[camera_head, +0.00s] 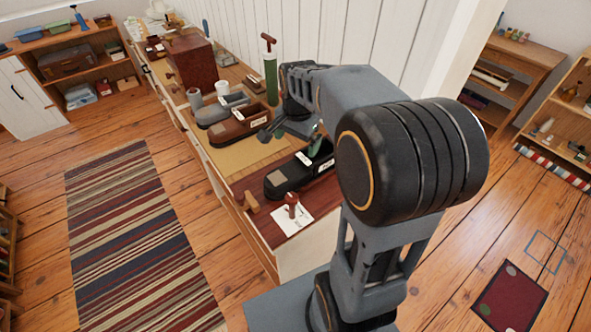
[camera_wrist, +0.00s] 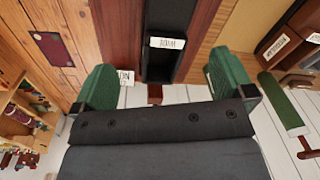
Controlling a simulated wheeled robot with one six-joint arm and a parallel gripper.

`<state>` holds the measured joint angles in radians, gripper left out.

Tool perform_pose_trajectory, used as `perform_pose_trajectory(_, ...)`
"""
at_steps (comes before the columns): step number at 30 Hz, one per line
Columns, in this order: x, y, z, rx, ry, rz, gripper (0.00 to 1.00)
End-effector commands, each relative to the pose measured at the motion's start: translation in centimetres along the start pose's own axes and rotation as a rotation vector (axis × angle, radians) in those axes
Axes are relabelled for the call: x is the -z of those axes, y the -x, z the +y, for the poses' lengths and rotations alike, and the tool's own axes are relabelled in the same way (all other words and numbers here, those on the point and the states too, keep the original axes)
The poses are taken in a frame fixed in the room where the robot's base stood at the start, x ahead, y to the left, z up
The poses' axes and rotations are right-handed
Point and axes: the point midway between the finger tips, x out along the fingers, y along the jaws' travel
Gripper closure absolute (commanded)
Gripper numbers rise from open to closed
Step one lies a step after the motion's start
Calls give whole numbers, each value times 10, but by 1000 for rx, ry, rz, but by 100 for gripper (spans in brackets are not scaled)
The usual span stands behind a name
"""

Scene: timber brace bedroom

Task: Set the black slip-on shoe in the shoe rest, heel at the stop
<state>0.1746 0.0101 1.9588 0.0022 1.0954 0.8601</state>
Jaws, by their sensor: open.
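The black slip-on shoe (camera_head: 290,181) lies on a dark red strip of the long dresser top, with a tan patch at its near end and white labels towards its far end. In the wrist view a long black shape (camera_wrist: 170,15) with a white name label lies ahead, between the fingers in the picture; it looks like the same shoe. My gripper (camera_wrist: 163,80) is open, its green fingers apart and nothing held. In the head view my arm partly hides the gripper above the far end of the shoe. I cannot clearly pick out the shoe rest.
A brown shoe (camera_head: 237,127) and a grey shoe (camera_head: 218,112) stand farther along the dresser. A green cylinder with a handle (camera_head: 270,75) stands by the wall. A red peg (camera_head: 292,203) stands on white paper near the front end. A reddish box (camera_head: 188,62) stands farther back.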

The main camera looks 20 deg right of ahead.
Motion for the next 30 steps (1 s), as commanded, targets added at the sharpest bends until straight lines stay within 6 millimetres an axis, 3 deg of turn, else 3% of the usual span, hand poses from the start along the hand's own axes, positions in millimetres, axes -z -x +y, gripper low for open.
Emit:
perform_pose_trajectory(1,-20,8,9,26,121,20,0)
perform_pose_trajectory(6,-73,14,39,91,549,95,0)
perform_pose_trajectory(12,-112,6,67,130,903,172,0)
perform_pose_trajectory(18,-126,1,77,139,1035,203,0)
perform_pose_trajectory(27,-126,1,77,138,1041,204,0)
perform_pose_trajectory(30,-125,11,76,140,1039,210,0)
